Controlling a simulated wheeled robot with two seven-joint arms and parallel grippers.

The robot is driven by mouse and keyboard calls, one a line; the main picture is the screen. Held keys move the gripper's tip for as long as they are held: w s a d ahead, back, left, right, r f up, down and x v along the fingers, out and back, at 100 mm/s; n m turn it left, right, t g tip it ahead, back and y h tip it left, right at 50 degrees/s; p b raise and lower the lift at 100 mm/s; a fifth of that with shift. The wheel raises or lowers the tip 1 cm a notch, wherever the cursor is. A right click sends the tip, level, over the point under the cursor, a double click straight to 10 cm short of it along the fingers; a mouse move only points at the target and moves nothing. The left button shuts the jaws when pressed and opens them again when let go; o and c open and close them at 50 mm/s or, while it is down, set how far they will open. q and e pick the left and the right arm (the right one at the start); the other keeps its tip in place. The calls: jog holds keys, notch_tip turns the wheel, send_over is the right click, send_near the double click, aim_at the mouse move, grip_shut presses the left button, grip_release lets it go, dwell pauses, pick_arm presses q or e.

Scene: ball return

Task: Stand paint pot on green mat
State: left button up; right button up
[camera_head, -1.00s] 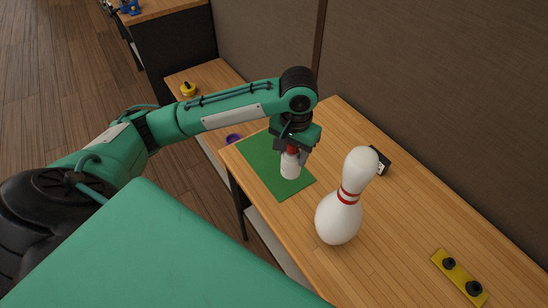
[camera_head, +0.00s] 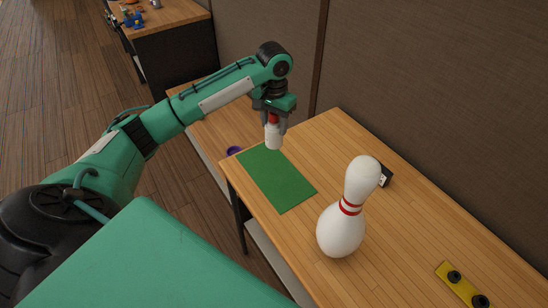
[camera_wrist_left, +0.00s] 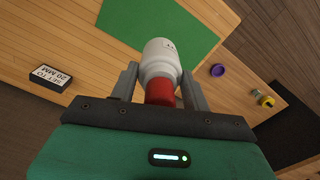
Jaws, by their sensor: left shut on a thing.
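The paint pot, a white pot with a red cap (camera_head: 273,137), hangs upright from my left gripper (camera_head: 272,118), whose fingers are shut around the red part. It shows in the left wrist view (camera_wrist_left: 160,62) between the fingers (camera_wrist_left: 163,88). The green mat (camera_head: 277,180) lies flat and bare on the wooden table. In the head view the pot overlaps the mat's far end and appears raised above it. In the left wrist view the pot hides part of the mat's near edge (camera_wrist_left: 165,20). My right gripper is not in view.
A large white bowling pin (camera_head: 342,228) with red stripes stands right of the mat. A small black sign block (camera_head: 385,175) is behind it. A yellow plate with black knobs (camera_head: 462,285) lies at the front right. A purple ring-like item (camera_head: 233,150) sits left of the mat.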

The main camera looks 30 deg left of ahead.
aim_at(274, 146)
pick_arm(q)
notch_tip(274, 146, down, 10)
jog(key=shift+r+p, duration=0.15)
jog(key=shift+p, duration=0.7)
notch_tip(274, 146, down, 4)
jog(key=shift+f+p, duration=0.1)
jog(key=shift+p, duration=0.35)
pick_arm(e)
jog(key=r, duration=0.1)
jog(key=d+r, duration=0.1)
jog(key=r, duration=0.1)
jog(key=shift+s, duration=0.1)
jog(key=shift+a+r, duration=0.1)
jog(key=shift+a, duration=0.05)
pick_arm(q)
jog(key=o, duration=1)
jog(key=shift+f, duration=0.15)
jog(key=shift+o, duration=0.2)
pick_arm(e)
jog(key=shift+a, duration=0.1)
pick_arm(q)
notch_tip(274, 146, up, 12)
jog(key=shift+r+b, duration=0.2)
jog(key=shift+b, duration=1.05)
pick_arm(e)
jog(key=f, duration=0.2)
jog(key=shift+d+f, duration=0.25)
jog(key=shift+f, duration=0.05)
